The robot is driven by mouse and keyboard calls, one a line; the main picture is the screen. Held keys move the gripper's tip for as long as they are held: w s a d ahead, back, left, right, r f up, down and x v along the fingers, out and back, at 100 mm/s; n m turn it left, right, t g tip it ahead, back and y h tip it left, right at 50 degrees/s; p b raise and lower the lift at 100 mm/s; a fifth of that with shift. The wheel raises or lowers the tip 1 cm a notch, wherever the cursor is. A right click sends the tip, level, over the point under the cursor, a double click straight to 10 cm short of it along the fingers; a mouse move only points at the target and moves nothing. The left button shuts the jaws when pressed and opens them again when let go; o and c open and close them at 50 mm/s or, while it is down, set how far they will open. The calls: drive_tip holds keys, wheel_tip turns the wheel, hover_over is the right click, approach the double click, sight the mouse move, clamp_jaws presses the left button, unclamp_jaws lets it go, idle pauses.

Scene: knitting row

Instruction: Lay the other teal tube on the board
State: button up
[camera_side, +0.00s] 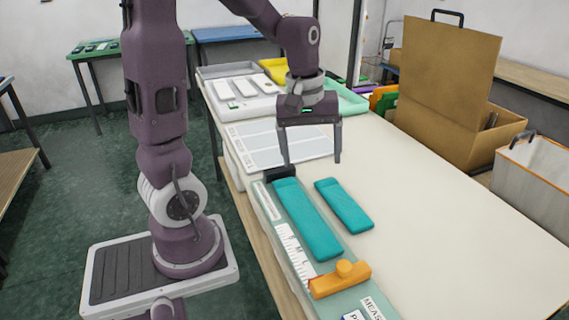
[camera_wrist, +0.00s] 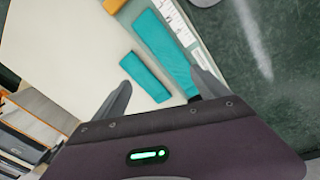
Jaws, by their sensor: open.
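A longer teal tube (camera_side: 306,220) lies along the measuring board (camera_side: 355,297), its far end by a black stop (camera_side: 281,174). It also shows in the wrist view (camera_wrist: 163,48). A shorter teal tube (camera_side: 344,205) lies flat on the pale table, just right of the board and apart from it. In the wrist view the shorter tube (camera_wrist: 145,77) shows between my fingers. My gripper (camera_side: 313,162) is open and empty, above the table near the far ends of both tubes. It touches neither tube.
An orange slider (camera_side: 341,279) sits across the board's near end. A white sheet with grey panels (camera_side: 280,146) lies behind my gripper. Trays (camera_side: 237,88) stand at the table's far end. A large brown box (camera_side: 450,100) stands at the right. The table right of the tubes (camera_side: 440,210) is clear.

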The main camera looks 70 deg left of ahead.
drive_tip(key=s+d+r+m+t, duration=0.4)
drive_tip(key=s+d+r+m, duration=0.3)
drive_tip(key=s+d+m, duration=0.4)
drive_tip(key=shift+s+d+r+m, duration=0.2)
drive_tip(key=shift+s+d+m, duration=0.15)
drive_tip(key=shift+s+m, duration=0.6)
